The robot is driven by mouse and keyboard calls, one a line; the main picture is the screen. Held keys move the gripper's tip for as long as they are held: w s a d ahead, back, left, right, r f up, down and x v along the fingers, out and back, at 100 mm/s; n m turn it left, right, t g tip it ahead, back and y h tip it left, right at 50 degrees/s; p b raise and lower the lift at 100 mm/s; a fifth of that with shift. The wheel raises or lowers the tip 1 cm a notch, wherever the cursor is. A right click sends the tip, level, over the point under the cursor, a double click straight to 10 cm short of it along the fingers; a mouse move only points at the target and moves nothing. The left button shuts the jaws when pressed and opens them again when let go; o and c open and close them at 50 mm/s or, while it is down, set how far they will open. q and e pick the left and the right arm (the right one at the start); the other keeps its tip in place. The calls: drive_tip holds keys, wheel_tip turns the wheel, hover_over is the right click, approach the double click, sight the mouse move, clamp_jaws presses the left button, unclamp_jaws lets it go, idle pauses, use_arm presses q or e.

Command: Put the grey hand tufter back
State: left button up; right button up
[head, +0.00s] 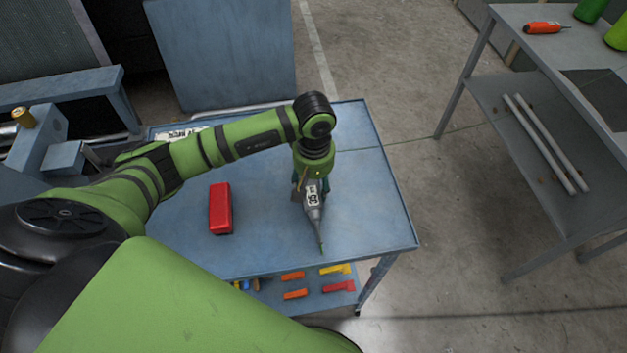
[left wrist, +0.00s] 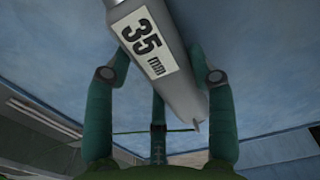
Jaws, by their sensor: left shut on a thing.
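The grey hand tufter (head: 314,211) has a white label and a thin tip that points toward the front edge of the blue table (head: 362,190). My left gripper (head: 311,187) comes down over it from above and is shut on it. In the left wrist view the tufter (left wrist: 183,92) lies between the green fingers of the gripper (left wrist: 160,85), and its label reads "35 mm". The blue table top fills much of the background there. I cannot tell whether the tufter touches the table. My right gripper is not in view.
A red box-like object (head: 220,209) lies on the table left of the tufter. Orange, yellow and red pieces (head: 294,294) lie on the shelf below. A grey table (head: 545,60) stands at the right with an orange-handled tool (head: 542,28) and green objects on top. The table's right side is clear.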

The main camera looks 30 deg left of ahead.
sight(314, 182)
use_arm(q)
drive_tip(key=shift+f, duration=0.15)
drive_tip(key=o, duration=1.4)
drive_tip(key=shift+r, duration=0.3)
wheel_tip(314, 182, up, 12)
drive_tip(key=b, duration=0.4)
drive_tip(key=shift+f, duration=0.1)
